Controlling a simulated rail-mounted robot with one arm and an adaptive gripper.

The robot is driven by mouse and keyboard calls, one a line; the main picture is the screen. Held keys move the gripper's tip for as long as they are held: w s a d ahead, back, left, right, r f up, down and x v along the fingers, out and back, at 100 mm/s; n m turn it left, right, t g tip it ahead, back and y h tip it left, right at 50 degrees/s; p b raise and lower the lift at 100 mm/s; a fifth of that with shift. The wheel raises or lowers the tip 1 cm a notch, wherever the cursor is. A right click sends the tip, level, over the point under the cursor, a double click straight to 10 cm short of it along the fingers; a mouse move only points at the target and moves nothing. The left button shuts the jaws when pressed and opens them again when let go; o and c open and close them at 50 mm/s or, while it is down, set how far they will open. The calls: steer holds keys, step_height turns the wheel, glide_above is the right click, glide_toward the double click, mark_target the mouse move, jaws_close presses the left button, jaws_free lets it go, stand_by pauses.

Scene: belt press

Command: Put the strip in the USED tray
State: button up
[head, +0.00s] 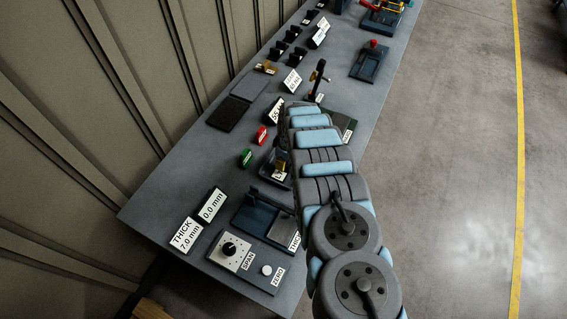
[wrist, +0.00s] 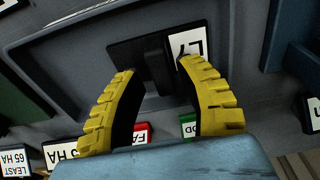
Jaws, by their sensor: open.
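My gripper (wrist: 157,68) is open in the wrist view, its two yellow fingers apart on either side of a narrow black upright piece (wrist: 158,62). The piece rises from a black plate beside a white label (wrist: 188,43) partly reading "L7". I cannot tell whether the fingers touch it, or whether it is the strip. In the head view my gripper (head: 281,167) is low over the bench, largely hidden by my arm. No label reading USED is legible. A dark green tray (head: 338,119) is partly behind my arm.
The long grey bench (head: 165,190) carries a green block (head: 246,157), a red block (head: 262,135), two dark pads (head: 240,100) and a dial box (head: 232,252). A lever stand (head: 318,80) is just beyond my arm. Open floor lies right.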

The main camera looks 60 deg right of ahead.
mark_target(287, 164)
step_height(287, 164, up, 10)
steer(key=s, duration=0.1)
steer(key=shift+f+b, duration=0.25)
steer(key=shift+b, duration=0.2)
stand_by(0.4)
steer(key=shift+s+a, duration=0.1)
